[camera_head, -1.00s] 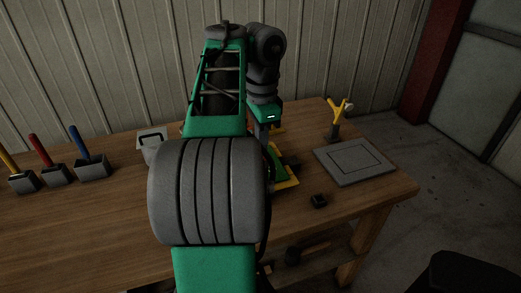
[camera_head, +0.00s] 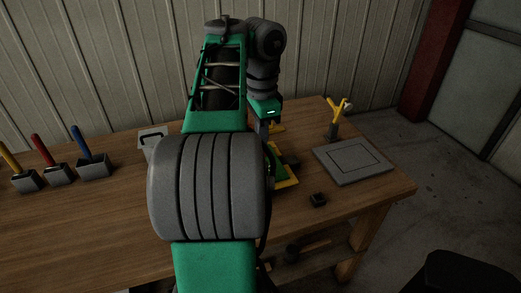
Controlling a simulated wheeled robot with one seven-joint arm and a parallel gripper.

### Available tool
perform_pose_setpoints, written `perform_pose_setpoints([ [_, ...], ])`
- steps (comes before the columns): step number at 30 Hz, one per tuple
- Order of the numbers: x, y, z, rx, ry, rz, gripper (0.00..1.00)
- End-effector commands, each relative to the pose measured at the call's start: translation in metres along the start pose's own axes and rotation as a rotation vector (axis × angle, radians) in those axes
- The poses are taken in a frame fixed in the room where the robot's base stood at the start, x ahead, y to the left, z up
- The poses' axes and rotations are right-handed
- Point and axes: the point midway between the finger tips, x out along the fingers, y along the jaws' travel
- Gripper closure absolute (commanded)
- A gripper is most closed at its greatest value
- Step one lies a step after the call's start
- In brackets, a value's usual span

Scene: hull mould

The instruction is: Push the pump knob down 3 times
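No pump knob can be made out for sure; my arm covers the middle of the table. My gripper (camera_head: 264,130) hangs below the green wrist, near the table's back, and its fingers are mostly hidden by my arm. Whether it is open or shut does not show. A green and yellow item (camera_head: 285,179) lies on the table just in front of the gripper, partly behind my forearm. A small yellow piece (camera_head: 277,128) shows beside the gripper; what it belongs to is hidden.
On the wooden table (camera_head: 90,235), yellow, red and blue levers (camera_head: 82,143) in grey bases stand at left. A corrugated wall is behind.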

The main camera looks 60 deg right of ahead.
Motion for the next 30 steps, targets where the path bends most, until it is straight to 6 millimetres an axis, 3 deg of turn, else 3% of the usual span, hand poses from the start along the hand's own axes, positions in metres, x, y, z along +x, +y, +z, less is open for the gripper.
perform_pose_setpoints([
  [3,0.010,0.000,0.000,0.001,0.000,0.000,1.00],
  [14,0.011,0.000,0.000,0.001,0.000,0.000,1.00],
  [23,0.026,0.000,0.000,0.001,0.000,0.001,1.00],
  [30,0.009,0.000,0.000,0.000,0.000,0.000,1.00],
])
